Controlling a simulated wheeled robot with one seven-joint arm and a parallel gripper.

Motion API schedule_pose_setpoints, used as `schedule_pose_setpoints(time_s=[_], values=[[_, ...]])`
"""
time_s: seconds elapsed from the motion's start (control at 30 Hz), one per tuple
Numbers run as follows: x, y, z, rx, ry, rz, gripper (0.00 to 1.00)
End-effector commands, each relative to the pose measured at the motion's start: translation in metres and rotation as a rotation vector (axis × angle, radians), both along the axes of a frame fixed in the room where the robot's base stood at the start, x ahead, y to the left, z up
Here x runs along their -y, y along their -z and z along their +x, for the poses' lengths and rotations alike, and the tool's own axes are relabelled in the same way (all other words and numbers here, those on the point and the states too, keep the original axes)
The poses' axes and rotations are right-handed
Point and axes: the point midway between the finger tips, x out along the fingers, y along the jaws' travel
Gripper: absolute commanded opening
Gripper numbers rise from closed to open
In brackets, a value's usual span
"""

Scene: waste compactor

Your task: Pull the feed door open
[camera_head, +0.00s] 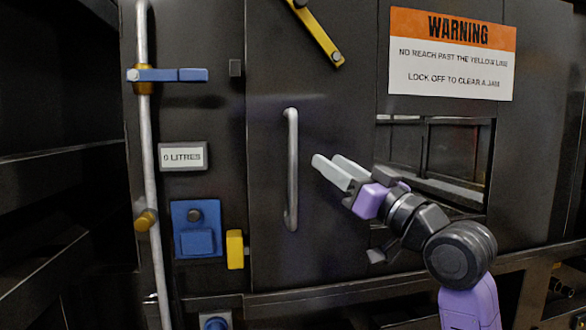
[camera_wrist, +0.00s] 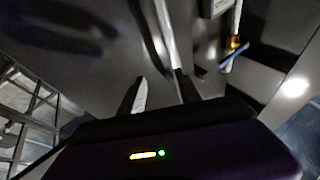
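The feed door appears to be the dark flat panel (camera_head: 325,250) in the middle of the head view, and it looks closed. A vertical grey bar handle (camera_head: 291,170) stands on its left part. My gripper (camera_head: 325,162) is just right of the handle at about its mid-height, with its fingers pointing left toward it. The fingers are apart and nothing shows between them. In the wrist view, my gripper (camera_wrist: 160,78) shows two separated fingertips, with a bright bar (camera_wrist: 164,35), likely the handle, running just beyond them. I cannot tell whether they touch.
A yellow bar (camera_head: 322,35) is bolted at the door's top. Left are a grey pipe (camera_head: 147,190), a blue lever (camera_head: 175,75), a "0 LITRES" display (camera_head: 183,156), a blue box (camera_head: 196,230) and a yellow block (camera_head: 235,250). A warning sign (camera_head: 452,55) hangs above a recessed window (camera_head: 455,155).

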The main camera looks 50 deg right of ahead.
Motion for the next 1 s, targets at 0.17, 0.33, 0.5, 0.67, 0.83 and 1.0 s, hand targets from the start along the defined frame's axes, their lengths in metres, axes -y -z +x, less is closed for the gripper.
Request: schedule_pose_setpoints(time_s=[0.17,0.33,0.5,0.67,0.83,1.0], values=[[-0.01,-0.012,0.007,-0.194,-0.061,-0.07,0.4],[-0.018,0.01,0.011,-0.34,-0.104,-0.067,0.4],[-0.02,0.016,0.02,-0.374,-0.114,-0.061,0.4],[-0.021,0.015,0.043,-0.372,-0.114,-0.061,0.4],[-0.02,0.015,0.069,-0.37,-0.112,-0.062,0.4],[-0.019,0.015,0.085,-0.369,-0.111,-0.063,0.4]])
